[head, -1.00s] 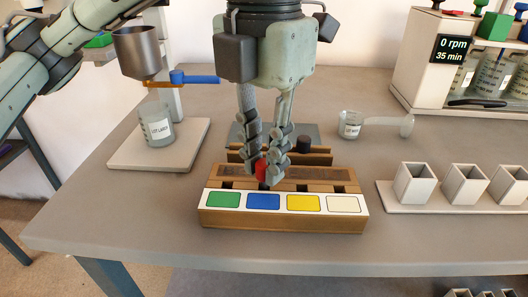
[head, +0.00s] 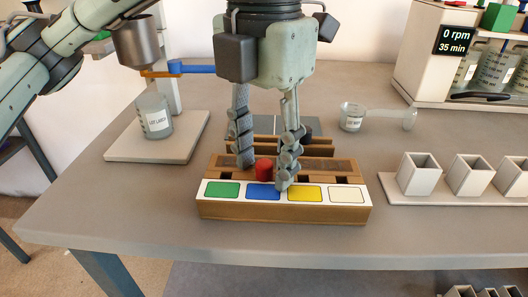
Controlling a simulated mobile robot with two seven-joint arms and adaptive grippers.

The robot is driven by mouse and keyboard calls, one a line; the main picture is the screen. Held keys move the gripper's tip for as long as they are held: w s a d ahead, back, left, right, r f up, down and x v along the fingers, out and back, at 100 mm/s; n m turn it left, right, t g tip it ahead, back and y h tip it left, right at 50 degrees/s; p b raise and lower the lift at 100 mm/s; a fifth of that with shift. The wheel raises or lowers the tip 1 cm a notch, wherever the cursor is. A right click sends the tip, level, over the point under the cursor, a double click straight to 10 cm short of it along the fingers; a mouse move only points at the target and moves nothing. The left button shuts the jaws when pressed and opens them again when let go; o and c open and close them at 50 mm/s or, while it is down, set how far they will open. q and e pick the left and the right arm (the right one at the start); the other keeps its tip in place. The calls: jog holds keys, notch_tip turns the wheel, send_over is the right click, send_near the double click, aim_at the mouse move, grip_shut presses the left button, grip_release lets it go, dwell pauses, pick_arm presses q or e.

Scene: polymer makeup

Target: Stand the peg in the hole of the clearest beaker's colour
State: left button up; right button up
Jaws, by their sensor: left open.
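The red peg (head: 264,169) stands upright at the hole behind the blue label (head: 263,191) of the wooden block (head: 285,212). Its lower end is hidden. The block's front also carries green (head: 223,189), yellow (head: 304,194) and white (head: 347,195) labels. My left gripper (head: 264,177) is open, with one finger on either side of the peg and apart from it. Beakers of liquid (head: 491,72) stand in the stirrer machine at the upper right, partly cut off by the frame. My right gripper is not in view.
A machine display (head: 454,41) reads 0 rpm, 35 min. White square cups (head: 418,174) stand on a tray at right. A small clear vessel (head: 352,118) lies behind the block. The table front is clear.

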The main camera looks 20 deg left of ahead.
aim_at(264, 164)
pick_arm(q)
jog(key=shift+r, duration=0.1)
notch_tip(264, 164, up, 12)
dwell(0.5)
dwell(0.4)
